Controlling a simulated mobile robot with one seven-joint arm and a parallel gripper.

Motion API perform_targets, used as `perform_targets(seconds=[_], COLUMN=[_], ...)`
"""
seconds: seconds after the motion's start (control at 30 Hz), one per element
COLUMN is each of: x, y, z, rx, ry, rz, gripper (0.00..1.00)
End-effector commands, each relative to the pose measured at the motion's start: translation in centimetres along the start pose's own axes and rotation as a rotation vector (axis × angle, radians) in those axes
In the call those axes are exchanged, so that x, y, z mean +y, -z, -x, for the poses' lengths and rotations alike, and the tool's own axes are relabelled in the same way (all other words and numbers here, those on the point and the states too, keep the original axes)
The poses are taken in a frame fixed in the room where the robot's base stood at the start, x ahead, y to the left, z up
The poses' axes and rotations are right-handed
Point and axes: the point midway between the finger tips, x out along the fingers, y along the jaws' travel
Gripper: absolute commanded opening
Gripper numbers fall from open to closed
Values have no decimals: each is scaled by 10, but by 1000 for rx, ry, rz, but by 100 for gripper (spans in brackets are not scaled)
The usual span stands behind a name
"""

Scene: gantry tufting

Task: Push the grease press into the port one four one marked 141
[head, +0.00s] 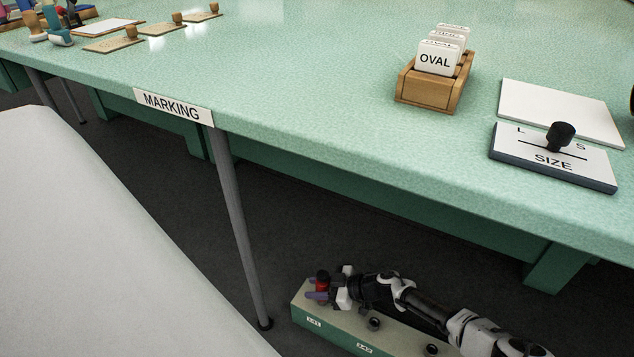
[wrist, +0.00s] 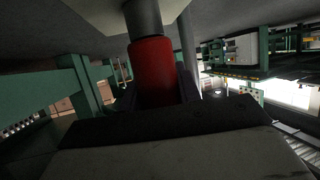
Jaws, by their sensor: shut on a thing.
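The grease press shows as a red cylinder (wrist: 152,72) with a grey metal part at its top end in the wrist view. It is a small red shape (head: 322,279) in the head view. My gripper (head: 330,291) is shut on its red body, with a finger on either side. It is at the left end of a low green box (head: 336,329) with a pale top. A label that seems to read 141 (head: 313,322) is on the box's front face, below my gripper. The port by that label is hidden, so I cannot tell whether the press touches it.
Two dark round ports (head: 373,324) (head: 432,349) show farther right on the box. A grey table leg (head: 238,230) stands to the left. The green table (head: 330,120) with a MARKING sign (head: 173,107) spans above. A white surface (head: 90,240) fills the lower left.

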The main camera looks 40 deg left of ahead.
Motion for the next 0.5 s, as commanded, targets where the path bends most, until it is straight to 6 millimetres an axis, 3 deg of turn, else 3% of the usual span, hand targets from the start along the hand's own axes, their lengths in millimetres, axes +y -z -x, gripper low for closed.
perform_targets(seconds=[0.03, 0.07, 0.2, 0.5], x=[0, 0, 0, 0], y=[-2, -1, -1, -2], z=[-1, -1, -1, 0], rx=[-1, -1, -1, -2], ry=[-1, -1, -1, -1], rz=[0, 0, 0, 0], gripper=[6, 37, 55, 58])
